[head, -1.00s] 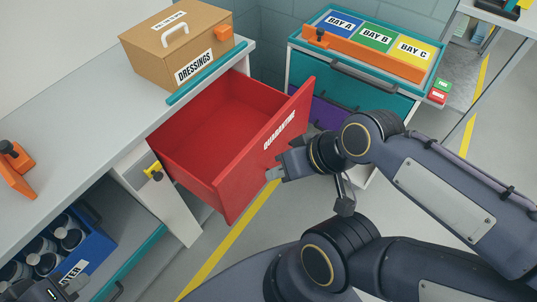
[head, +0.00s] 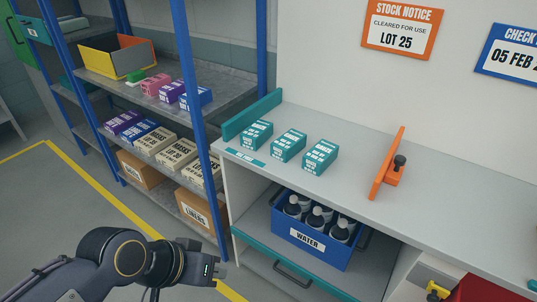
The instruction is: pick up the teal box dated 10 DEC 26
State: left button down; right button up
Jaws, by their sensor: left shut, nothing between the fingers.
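Three teal boxes stand in a row on the light grey counter (head: 340,190): a left one (head: 257,134), a middle one (head: 288,145) and a right one (head: 320,156). Each has white print, with "GAUZE" on the front; the dates are too small to read, so I cannot tell which is dated 10 DEC 26. My left gripper (head: 217,271) is shut and empty at the lower left, in front of the counter and lower in the picture than the boxes, apart from them. My right gripper is out of view.
An orange stop (head: 386,168) stands on the counter right of the boxes; a teal ledge (head: 252,114) edges its left end. Below is a blue WATER crate (head: 308,245) of bottles. A blue-post shelf (head: 203,120) stands left. Wall signs read LOT 25 (head: 401,27) and 05 FEB (head: 512,55).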

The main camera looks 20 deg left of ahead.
aim_at(317, 160)
jog(key=u, duration=0.3)
jog(key=i+j+z, duration=0.1)
jog(key=i+j, duration=0.15)
jog(key=i+j+z, duration=0.1)
jog(key=j, duration=0.35)
jog(key=i+j+z, duration=0.1)
jog(key=i+j, duration=0.45)
jog(key=j, duration=0.2)
jog(key=i+j+z, duration=0.15)
jog(key=j, duration=0.25)
jog(key=i+j+z, duration=0.1)
jog(key=i+j, duration=0.15)
jog(key=j, duration=0.15)
